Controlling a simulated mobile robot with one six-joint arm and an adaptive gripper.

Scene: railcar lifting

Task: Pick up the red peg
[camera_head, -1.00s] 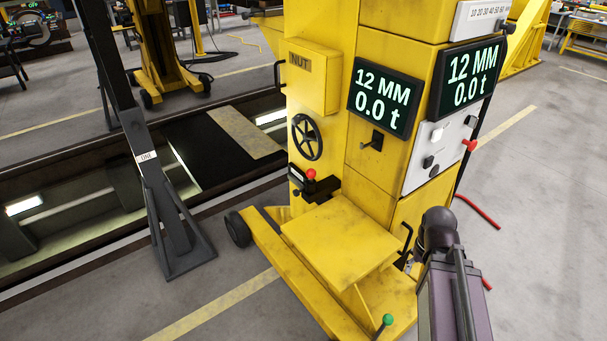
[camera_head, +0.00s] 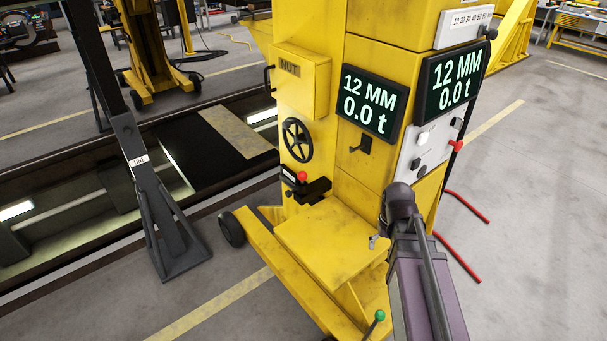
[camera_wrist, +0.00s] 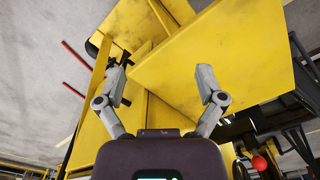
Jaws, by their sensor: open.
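A red ball-topped peg (camera_head: 302,176) stands in a black bracket (camera_head: 310,190) on the front of the yellow jack column, just above the flat yellow step. In the wrist view its red ball (camera_wrist: 259,163) shows at the lower right, outside my fingers. My gripper (camera_wrist: 161,72) is open and empty, its two grey fingers spread in front of the yellow plate. In the head view a fingertip of my gripper (camera_head: 374,242) shows over the right side of the step, right of and apart from the peg. My arm hides the rest of the gripper.
The yellow column carries a handwheel (camera_head: 297,140), a NUT box (camera_head: 301,82), two displays (camera_head: 372,103) and a red knob (camera_head: 456,146) on a white panel. The yellow step (camera_head: 325,240) is bare. A green-topped lever (camera_head: 380,315) stands at its front. A dark stand (camera_head: 160,210) is left.

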